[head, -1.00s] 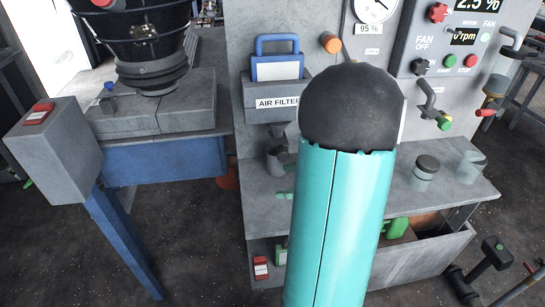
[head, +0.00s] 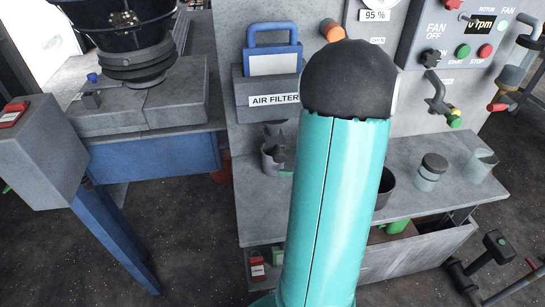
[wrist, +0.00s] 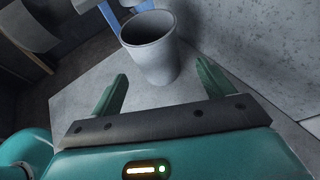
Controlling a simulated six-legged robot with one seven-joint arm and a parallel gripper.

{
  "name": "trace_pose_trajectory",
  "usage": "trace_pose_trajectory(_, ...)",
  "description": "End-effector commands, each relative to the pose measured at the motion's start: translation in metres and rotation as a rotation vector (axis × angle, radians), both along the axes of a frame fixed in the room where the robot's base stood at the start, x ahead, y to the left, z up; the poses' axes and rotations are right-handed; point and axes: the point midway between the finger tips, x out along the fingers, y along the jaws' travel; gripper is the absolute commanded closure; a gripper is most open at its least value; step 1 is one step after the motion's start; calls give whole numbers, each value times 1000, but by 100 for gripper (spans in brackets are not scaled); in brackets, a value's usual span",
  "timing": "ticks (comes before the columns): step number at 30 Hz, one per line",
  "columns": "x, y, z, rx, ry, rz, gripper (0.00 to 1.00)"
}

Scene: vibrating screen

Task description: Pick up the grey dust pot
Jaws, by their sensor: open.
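A plain grey pot (wrist: 150,50), wide at the rim and narrower at the base, stands upright on a grey bench top (wrist: 88,85) in the wrist view. I take it as the dust pot. My gripper (wrist: 162,70) is open, its two green fingers pointing toward the pot. The pot's lower part shows between the fingertips, and a gap of bench lies before the palm. I cannot tell whether the fingers touch it. In the head view my arm hides the gripper. A dark grey pot (head: 385,188) shows partly beside my arm; I cannot tell if it is the same one.
A grey holder (head: 271,158) with a dark item stands left on the bench (head: 255,205). A dark-lidded jar (head: 430,172) and a grey cup (head: 480,166) stand right. Behind are the AIR FILTER box (head: 268,98) and a valve handle (head: 438,95).

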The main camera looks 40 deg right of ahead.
Motion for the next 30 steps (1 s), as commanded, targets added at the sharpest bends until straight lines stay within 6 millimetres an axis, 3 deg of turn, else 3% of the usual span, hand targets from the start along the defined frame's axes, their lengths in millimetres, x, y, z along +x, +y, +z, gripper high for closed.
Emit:
trace_pose_trajectory(5,11,8,-6,0,0,0,20)
trace_pose_trajectory(15,52,26,-25,0,1,0,20)
trace_pose_trajectory(23,56,25,-25,-2,-1,-1,20)
trace_pose_trajectory(30,56,25,-25,-2,-1,-2,67)
